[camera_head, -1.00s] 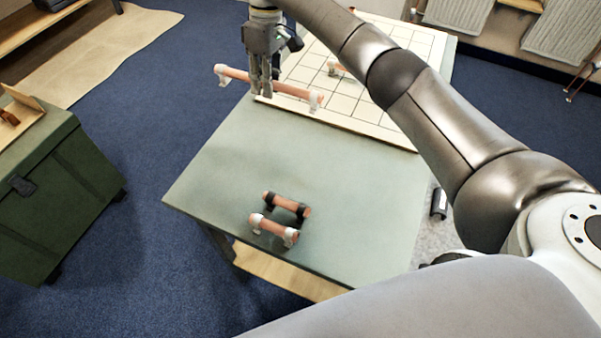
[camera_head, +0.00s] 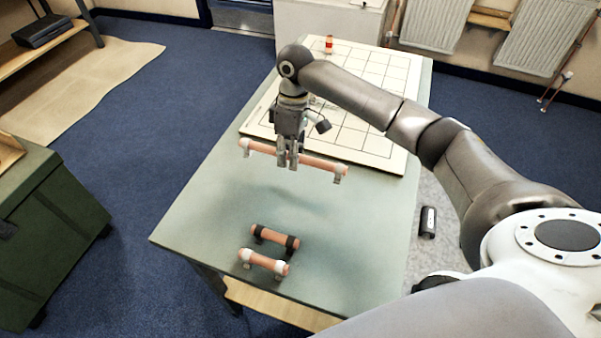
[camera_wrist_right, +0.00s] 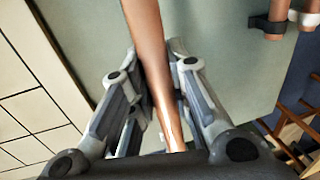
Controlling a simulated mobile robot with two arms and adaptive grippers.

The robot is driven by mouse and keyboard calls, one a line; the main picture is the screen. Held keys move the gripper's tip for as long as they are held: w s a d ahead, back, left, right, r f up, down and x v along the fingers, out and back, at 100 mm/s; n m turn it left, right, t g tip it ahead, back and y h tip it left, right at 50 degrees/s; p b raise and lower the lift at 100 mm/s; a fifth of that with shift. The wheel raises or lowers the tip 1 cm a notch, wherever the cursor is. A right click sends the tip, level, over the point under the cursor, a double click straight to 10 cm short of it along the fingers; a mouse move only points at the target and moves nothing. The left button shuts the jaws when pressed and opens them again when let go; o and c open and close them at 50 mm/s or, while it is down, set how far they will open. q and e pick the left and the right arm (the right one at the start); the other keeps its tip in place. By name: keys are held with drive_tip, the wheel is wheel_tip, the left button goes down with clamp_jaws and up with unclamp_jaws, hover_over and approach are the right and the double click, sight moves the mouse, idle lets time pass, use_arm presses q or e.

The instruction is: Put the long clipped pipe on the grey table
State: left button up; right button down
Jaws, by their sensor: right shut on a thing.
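The long copper pipe (camera_head: 318,162) has a pale clip near each end. My right gripper (camera_head: 288,164) is shut on it near its middle and holds it above the grey-green table (camera_head: 220,195), near the front edge of the white board. In the right wrist view the pipe (camera_wrist_right: 148,50) runs between the two fingers (camera_wrist_right: 155,95). I cannot tell the exact height of the pipe over the table. My left gripper is not in view.
Two short clipped pipes lie on the table's near part, one with black clips (camera_head: 275,237) and one with white clips (camera_head: 264,263). A white gridded board (camera_head: 390,150) covers the far part, with a small red-and-white item (camera_head: 329,44). A green case (camera_head: 50,235) stands left.

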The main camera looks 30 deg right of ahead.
sight(299, 188)
drive_tip(key=shift+s+d+f, duration=0.3)
drive_tip(key=shift+s+f, duration=0.15)
drive_tip(key=shift+f, duration=0.2)
drive_tip(key=shift+s+d+f, duration=0.25)
drive_tip(key=shift+s+f, duration=0.15)
drive_tip(key=shift+f, duration=0.2)
drive_tip(key=f, duration=0.1)
drive_tip(key=f+p, duration=0.1)
drive_tip(key=f, duration=0.1)
drive_tip(key=shift+s+d, duration=0.15)
drive_tip(key=shift+s, duration=0.2)
drive_tip(key=shift+w+f, duration=0.1)
drive_tip(key=shift+f, duration=0.35)
drive_tip(key=c, duration=1.4)
unclamp_jaws()
drive_tip(key=shift+f, duration=0.1)
drive_tip(key=shift+o, duration=0.2)
wheel_tip(299, 188, up, 12)
drive_tip(key=w+d+b, duration=0.1)
drive_tip(key=shift+w+d, duration=0.25)
drive_tip(key=shift+d, duration=0.1)
